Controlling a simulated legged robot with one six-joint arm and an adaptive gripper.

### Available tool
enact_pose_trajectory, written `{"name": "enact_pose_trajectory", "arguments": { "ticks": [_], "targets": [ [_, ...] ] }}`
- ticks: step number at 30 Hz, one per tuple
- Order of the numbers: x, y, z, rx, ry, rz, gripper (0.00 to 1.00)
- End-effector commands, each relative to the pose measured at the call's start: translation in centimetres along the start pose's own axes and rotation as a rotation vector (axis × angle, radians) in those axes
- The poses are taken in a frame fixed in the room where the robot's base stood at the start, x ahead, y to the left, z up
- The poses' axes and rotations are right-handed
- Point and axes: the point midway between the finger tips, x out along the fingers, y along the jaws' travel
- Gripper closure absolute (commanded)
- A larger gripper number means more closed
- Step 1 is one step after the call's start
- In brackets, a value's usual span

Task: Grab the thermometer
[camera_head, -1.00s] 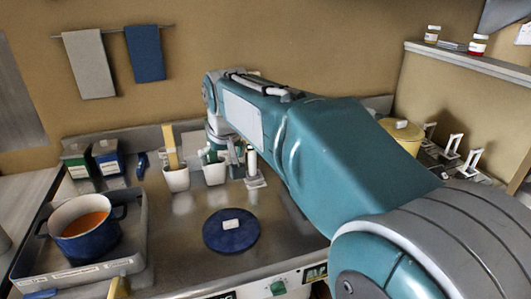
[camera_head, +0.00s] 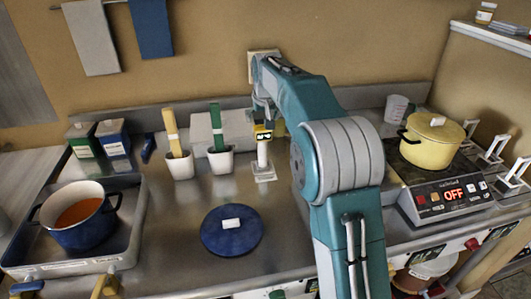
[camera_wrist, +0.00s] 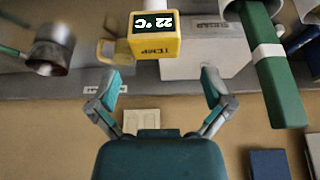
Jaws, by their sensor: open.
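The thermometer (camera_head: 263,134) has a yellow head on a white upright stem. It stands in a small white base on the steel counter, right of the green-handled tool. In the wrist view the thermometer (camera_wrist: 155,40) appears upside down, its dark display reading 22 °C, with TEMP on its yellow side. My gripper (camera_wrist: 160,84) is open and empty. Its two teal fingers are spread either side of the thermometer's line, with the yellow head just past the fingertips and apart from them. In the head view my gripper is hard to make out behind the thermometer, at the arm's end.
White cups with a yellow-handled tool (camera_head: 172,135) and a green-handled tool (camera_head: 217,130) stand left of the thermometer. A grey box (camera_head: 235,125) is behind. A blue lid (camera_head: 231,231) lies in front. A yellow pot (camera_head: 432,142) stands right, a blue pot (camera_head: 80,228) left.

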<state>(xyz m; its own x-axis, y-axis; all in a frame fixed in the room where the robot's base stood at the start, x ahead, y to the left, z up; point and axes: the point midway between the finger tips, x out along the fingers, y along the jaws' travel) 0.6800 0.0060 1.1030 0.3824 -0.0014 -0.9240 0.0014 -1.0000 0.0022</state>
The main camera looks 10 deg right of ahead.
Motion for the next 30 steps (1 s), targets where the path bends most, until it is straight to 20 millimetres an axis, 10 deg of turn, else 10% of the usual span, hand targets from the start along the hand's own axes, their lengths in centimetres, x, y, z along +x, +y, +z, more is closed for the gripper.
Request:
{"name": "enact_pose_trajectory", "arguments": {
  "ticks": [24, 30],
  "targets": [
    [7.7, 0.5, 0.1, 0.002, 0.001, 0.001, 0.00],
    [7.7, 0.4, 0.1, 0.001, 0.000, 0.001, 0.79]
  ]
}}
